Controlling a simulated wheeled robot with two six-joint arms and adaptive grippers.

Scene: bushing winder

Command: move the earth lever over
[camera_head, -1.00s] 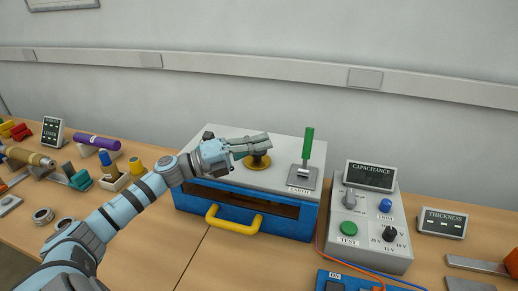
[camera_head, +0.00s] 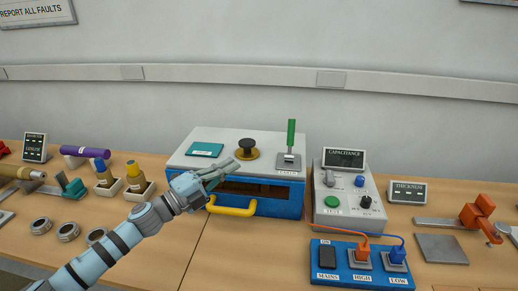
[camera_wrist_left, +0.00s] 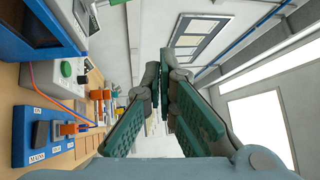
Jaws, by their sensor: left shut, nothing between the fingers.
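The earth lever (camera_head: 291,135) has a green handle and stands nearly upright on a small grey plate (camera_head: 288,162) labelled EARTH. The plate is on the right of the grey-topped blue box (camera_head: 285,196). My left gripper (camera_head: 228,168) is shut and empty in front of the box, left of the lever and clear of it. In the left wrist view its green-padded fingers (camera_wrist_left: 160,112) fill the middle. The lever cannot be made out there. My right gripper is not in view.
The box has a black knob on a brass base (camera_head: 247,149), a teal plate (camera_head: 205,150) and a yellow handle (camera_head: 232,207). To its right are the capacitance unit (camera_head: 346,209) and the blue switch panel (camera_head: 360,279). Bushings stand in holders (camera_head: 140,190) at left.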

